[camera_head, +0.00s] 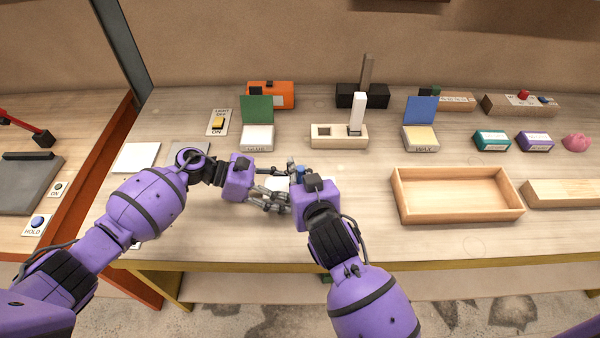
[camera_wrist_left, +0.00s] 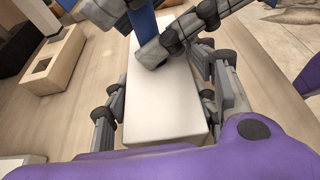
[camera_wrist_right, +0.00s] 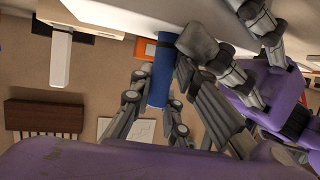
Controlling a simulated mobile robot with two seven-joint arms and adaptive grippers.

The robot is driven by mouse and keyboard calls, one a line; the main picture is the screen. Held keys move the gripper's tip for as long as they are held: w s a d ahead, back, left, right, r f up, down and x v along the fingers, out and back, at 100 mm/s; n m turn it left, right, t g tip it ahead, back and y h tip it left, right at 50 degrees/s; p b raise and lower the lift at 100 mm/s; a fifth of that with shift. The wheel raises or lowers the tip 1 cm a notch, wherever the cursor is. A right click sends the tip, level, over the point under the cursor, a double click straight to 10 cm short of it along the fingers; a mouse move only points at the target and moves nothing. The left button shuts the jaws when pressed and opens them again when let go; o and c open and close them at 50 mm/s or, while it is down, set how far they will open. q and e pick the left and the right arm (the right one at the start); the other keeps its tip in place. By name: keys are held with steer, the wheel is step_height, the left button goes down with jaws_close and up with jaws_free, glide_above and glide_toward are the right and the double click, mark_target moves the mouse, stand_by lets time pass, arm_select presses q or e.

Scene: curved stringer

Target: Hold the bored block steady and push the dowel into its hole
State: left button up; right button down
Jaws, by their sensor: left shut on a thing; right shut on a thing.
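The bored block is white and long. It shows between the grippers in the head view (camera_head: 283,183) and fills the middle of the left wrist view (camera_wrist_left: 165,95). My left gripper (camera_head: 270,192) is shut on the block, with fingers along both sides. The dowel is a blue cylinder with a dark band, seen in the right wrist view (camera_wrist_right: 161,75) and at the top of the left wrist view (camera_wrist_left: 143,24). My right gripper (camera_head: 293,180) is shut on the dowel. The dowel's end is at or close to the block; fingers hide the hole, so I cannot tell if it has entered.
Behind the grippers stand a glue pad (camera_head: 258,137), a wooden holder (camera_head: 322,141) with a white upright piece, and a wax pad (camera_head: 420,138). An open wooden tray (camera_head: 402,206) lies to the right. The tabletop between the right arm and tray is clear.

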mark_target(300, 168)
steer(key=shift+r, duration=2.05)
steer(key=shift+f, duration=0.95)
stand_by(0.4)
steer(key=shift+f, duration=0.35)
steer(key=shift+f, duration=0.8)
